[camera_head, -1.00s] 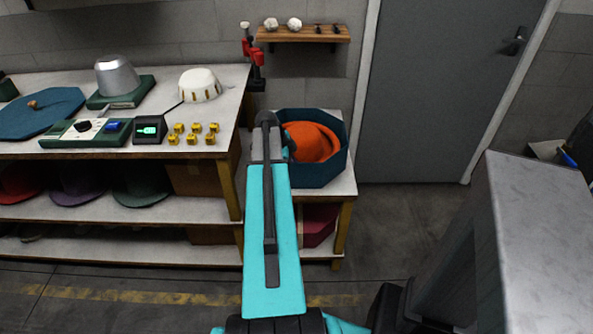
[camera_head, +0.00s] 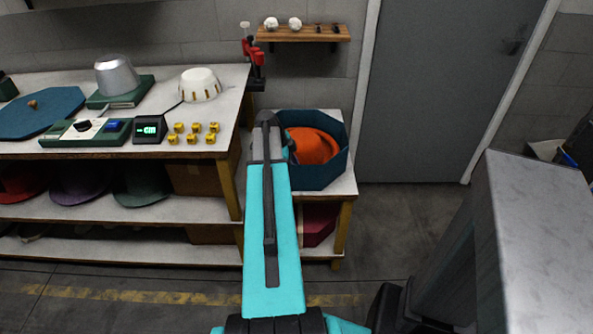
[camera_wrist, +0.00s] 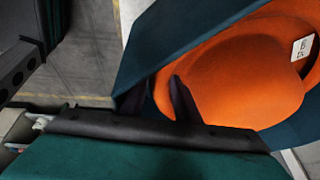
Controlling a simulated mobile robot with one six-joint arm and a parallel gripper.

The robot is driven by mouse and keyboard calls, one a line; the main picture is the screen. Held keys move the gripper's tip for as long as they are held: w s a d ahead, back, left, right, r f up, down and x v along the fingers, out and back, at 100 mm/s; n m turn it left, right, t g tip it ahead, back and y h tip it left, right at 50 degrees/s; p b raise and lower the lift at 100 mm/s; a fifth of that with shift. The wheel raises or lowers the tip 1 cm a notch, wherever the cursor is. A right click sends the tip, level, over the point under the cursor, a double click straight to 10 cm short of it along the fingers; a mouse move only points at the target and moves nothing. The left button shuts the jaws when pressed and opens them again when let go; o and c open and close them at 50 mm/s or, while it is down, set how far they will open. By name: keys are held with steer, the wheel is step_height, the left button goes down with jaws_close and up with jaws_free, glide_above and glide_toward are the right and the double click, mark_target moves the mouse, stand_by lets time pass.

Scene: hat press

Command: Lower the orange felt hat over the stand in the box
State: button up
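The orange felt hat (camera_head: 313,146) sits inside the dark teal octagonal box (camera_head: 322,176) on the low side table. In the wrist view the hat (camera_wrist: 235,85) shows a rounded crown, a brim and a white tag (camera_wrist: 302,47), with the box wall (camera_wrist: 165,35) beside it. The stand is not visible; the hat hides the box's middle. My gripper (camera_wrist: 158,100) is at the hat's brim, its two dark fingers apart with orange felt showing behind and between them. In the head view my arm hides the gripper and the box's left side.
A workbench (camera_head: 222,120) at left holds a metal dome (camera_head: 117,75), a white perforated form (camera_head: 199,84), a control panel (camera_head: 86,132) and several yellow pieces. A red clamp-like tool (camera_head: 253,60) stands behind my arm. A wall shelf (camera_head: 303,34) hangs above the box; a door (camera_head: 435,90) is to the right.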

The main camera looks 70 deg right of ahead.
steer(key=v, duration=1.3)
steer(key=shift+r+b, duration=0.4)
steer(key=shift+b, duration=0.05)
steer(key=shift+w+a, duration=0.1)
